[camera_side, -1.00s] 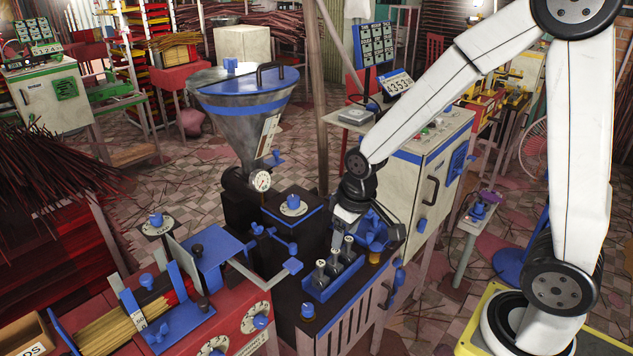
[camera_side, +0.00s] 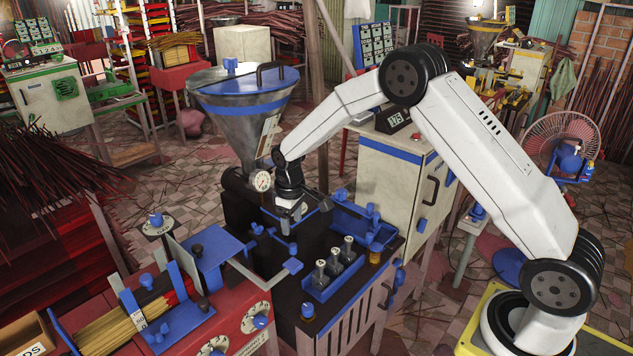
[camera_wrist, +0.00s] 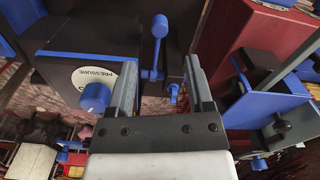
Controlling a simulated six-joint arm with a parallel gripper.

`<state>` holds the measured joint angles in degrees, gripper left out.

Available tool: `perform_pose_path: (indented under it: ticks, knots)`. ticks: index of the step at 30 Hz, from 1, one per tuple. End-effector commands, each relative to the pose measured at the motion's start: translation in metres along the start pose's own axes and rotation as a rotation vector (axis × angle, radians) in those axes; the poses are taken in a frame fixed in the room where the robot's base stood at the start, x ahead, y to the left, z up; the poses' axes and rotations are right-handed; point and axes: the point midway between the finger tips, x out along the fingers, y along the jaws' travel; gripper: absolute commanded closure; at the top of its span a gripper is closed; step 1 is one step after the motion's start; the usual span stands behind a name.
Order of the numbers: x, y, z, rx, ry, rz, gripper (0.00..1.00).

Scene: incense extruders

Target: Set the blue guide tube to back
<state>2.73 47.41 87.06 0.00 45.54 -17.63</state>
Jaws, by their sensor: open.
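A blue lever-like part with a rounded end and a block shows in the wrist view (camera_wrist: 155,50), between and beyond my fingertips. In the side view a similar blue part (camera_side: 280,238) sits on the dark extruder, just in front of my gripper (camera_side: 299,212). I cannot tell for sure that this is the guide tube. My gripper (camera_wrist: 160,72) is open, pointing down over the extruder, with nothing between its fingers. The fingers appear apart from the blue part. My gripper hides the top of the extruder in the side view.
A pressure dial with a blue knob (camera_wrist: 95,97) lies close beside my left finger in the wrist view. The steel hopper (camera_side: 243,110) and a round gauge (camera_side: 262,181) stand behind. A blue tray of nozzles (camera_side: 333,275) lies to the right front, a red bench (camera_side: 230,320) left.

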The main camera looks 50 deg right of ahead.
Motion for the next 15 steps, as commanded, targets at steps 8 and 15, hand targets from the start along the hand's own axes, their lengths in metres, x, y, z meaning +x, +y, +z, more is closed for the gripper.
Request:
perform_pose_path:
  ticks: [8,15]
  knots:
    - [0.003,0.001,-0.001,-0.002,-0.001,0.0,0.33]
    - [0.019,0.001,-0.001,-0.001,-0.002,-0.001,0.33]
